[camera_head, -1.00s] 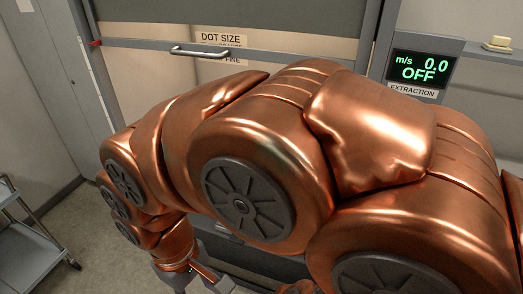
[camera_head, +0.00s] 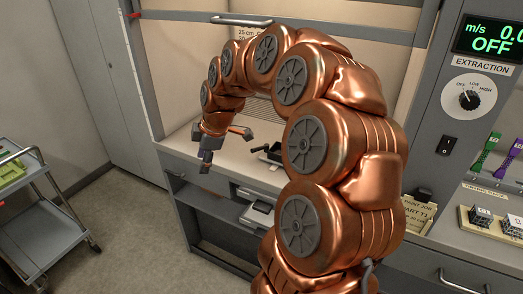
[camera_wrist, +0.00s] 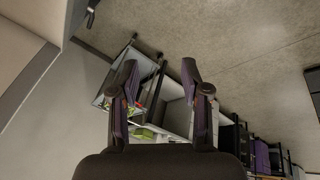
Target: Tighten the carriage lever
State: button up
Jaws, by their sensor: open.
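My gripper (camera_head: 205,163) hangs at the end of my copper arm, in front of the hood's worktop (camera_head: 183,143) in the head view. In the wrist view my gripper (camera_wrist: 158,70) has its two fingers apart with nothing between them. A small dark device with a short handle (camera_head: 266,152) sits on the worktop to the right of my gripper, apart from it and partly hidden by my arm. I cannot tell whether its handle is the carriage lever. No lever shows clearly in the wrist view.
The hood's raised sash handle (camera_head: 241,21) is above my arm. An extraction panel with a dial (camera_head: 469,100) reads OFF at right. A grey cart (camera_head: 45,205) with a green item stands left. Boxes (camera_head: 484,218) sit on the right bench. Floor between cart and hood is clear.

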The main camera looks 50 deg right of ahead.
jog(key=w+d+f+n+t+b, duration=0.1)
jog(key=w+d+f, duration=0.1)
jog(key=d, duration=0.3)
jog(key=w+d+f+n+b, duration=0.1)
jog(key=w+d+f, duration=0.1)
jog(key=d, duration=0.3)
jog(key=n+t+h+b, duration=0.1)
jog(key=n+h+b, duration=0.1)
jog(key=h, duration=0.1)
send_near(256, 149)
jog(key=x, duration=0.3)
jog(key=shift+p+x, duration=1)
jog(key=shift+x, duration=2.95)
jog(key=shift+a, duration=0.1)
jog(key=shift+c, duration=0.5)
grip_shut()
